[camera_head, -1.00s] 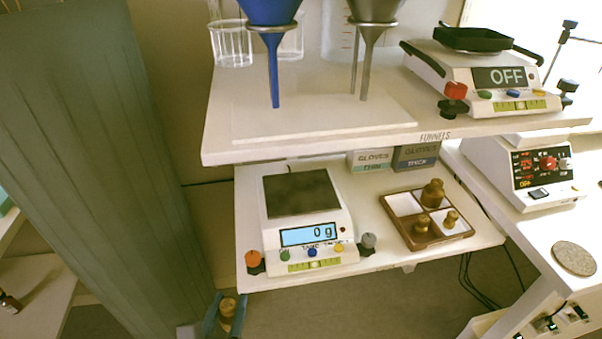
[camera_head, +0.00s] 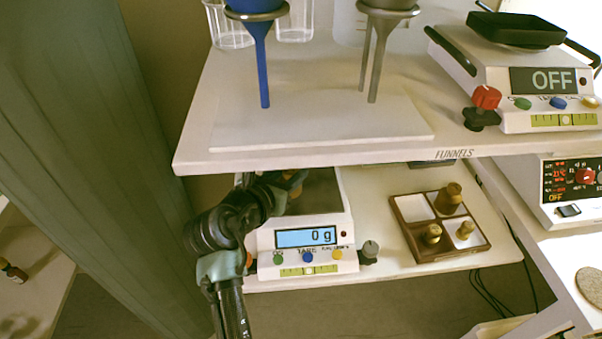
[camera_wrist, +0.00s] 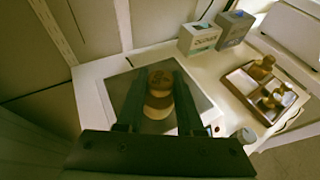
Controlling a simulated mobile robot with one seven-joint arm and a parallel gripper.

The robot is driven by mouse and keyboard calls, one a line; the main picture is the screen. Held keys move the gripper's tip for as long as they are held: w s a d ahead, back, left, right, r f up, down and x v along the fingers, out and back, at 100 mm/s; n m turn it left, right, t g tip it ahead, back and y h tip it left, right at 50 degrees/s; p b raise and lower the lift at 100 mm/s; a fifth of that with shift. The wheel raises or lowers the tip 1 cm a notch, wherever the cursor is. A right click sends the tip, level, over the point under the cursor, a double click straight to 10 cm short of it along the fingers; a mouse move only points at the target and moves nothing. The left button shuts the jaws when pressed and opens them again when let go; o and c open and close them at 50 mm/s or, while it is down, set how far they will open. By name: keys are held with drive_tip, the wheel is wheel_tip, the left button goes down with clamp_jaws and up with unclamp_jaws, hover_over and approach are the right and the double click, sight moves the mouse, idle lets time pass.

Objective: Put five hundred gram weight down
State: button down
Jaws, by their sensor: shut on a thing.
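The five hundred gram weight (camera_wrist: 158,100), a round brass piece, is between the fingers of my gripper (camera_wrist: 157,95), which is shut on it. In the wrist view it is over the dark pan (camera_wrist: 118,92) of the lower scale. In the head view my gripper (camera_head: 290,184) reaches in over the pan's left part, and the arm hides most of the weight. The scale (camera_head: 312,237) reads 0 g. Whether the weight touches the pan cannot be seen.
The shelf (camera_head: 330,157) with the funnels is close above my gripper. A wooden tray (camera_head: 440,250) with three brass weights and an empty compartment stands right of the scale. Glove boxes (camera_wrist: 200,37) stand behind. The pan around the weight is clear.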

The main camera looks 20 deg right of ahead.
drive_tip(key=w+d, duration=0.3)
drive_tip(key=shift+w+d+b, duration=0.25)
drive_tip(key=shift+b, duration=0.1)
wheel_tip(320, 180, down, 4)
drive_tip(key=shift+r+b, duration=0.25)
drive_tip(key=shift+b, duration=0.6)
drive_tip(key=shift+r, duration=0.1)
drive_tip(key=c, duration=1)
unclamp_jaws()
drive_tip(key=shift+f, duration=0.25)
drive_tip(key=o, duration=0.5)
drive_tip(key=shift+c, duration=0.2)
